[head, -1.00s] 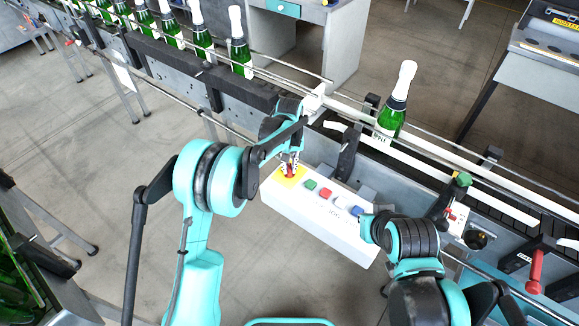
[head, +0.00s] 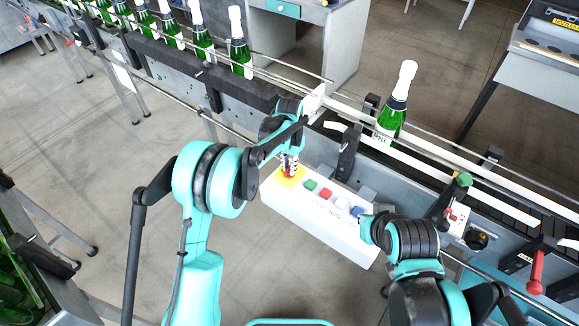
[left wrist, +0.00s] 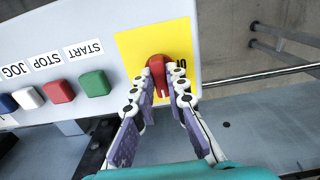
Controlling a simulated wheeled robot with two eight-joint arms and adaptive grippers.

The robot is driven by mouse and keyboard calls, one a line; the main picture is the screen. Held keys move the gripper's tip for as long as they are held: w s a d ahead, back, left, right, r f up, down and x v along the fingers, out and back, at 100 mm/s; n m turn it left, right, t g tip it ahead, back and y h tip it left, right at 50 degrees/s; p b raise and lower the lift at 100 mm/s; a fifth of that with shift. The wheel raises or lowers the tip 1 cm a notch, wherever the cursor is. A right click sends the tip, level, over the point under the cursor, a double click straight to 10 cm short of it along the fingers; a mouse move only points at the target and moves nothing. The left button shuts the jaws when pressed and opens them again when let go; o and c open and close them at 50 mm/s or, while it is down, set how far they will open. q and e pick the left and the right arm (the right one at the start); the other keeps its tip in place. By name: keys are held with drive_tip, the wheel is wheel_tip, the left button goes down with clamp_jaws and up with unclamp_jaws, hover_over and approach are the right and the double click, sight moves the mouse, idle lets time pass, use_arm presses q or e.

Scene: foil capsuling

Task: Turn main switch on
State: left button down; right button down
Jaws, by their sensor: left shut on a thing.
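The main switch is a red rotary knob (left wrist: 158,70) on a yellow plate (left wrist: 133,52) at the end of a white control box (head: 310,212). In the left wrist view the knob's handle points down the picture, tilted slightly. My left gripper (left wrist: 161,84) is shut on the knob, one finger on each side. In the head view my left gripper (head: 289,165) is over the yellow plate and partly covers the knob. My right arm is at the right end of the box; its gripper is hidden.
Green START (left wrist: 95,83), red STOP (left wrist: 59,91) and white JOG (left wrist: 28,98) buttons, plus a blue one (left wrist: 6,104), sit beside the switch. A conveyor (head: 345,108) runs behind the box. A green bottle (head: 392,110) stands on it; several more stand at upper left.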

idle(0.5)
use_arm(q)
drive_tip(key=c, duration=1.5)
unclamp_jaws()
drive_tip(key=shift+c, duration=0.2)
wheel_tip(320, 180, up, 12)
drive_tip(key=s+a+r+n+t, duration=0.2)
drive_tip(key=s+a+r, duration=0.2)
drive_tip(key=s+a, duration=0.25)
drive_tip(key=s+a+r+n+t, duration=0.2)
drive_tip(key=s+a+r, duration=0.25)
drive_tip(key=s, duration=0.25)
drive_tip(key=s+a+f+n+t, duration=0.1)
drive_tip(key=s+a+f, duration=0.2)
drive_tip(key=s, duration=0.4)
drive_tip(key=s+a+f+n+t+b, duration=0.1)
drive_tip(key=s+a+f+n+t, duration=0.1)
drive_tip(key=s, duration=0.6)
drive_tip(key=shift+a+f+b, duration=0.3)
drive_tip(key=shift+a+f, duration=0.4)
drive_tip(key=shift+f, duration=0.05)
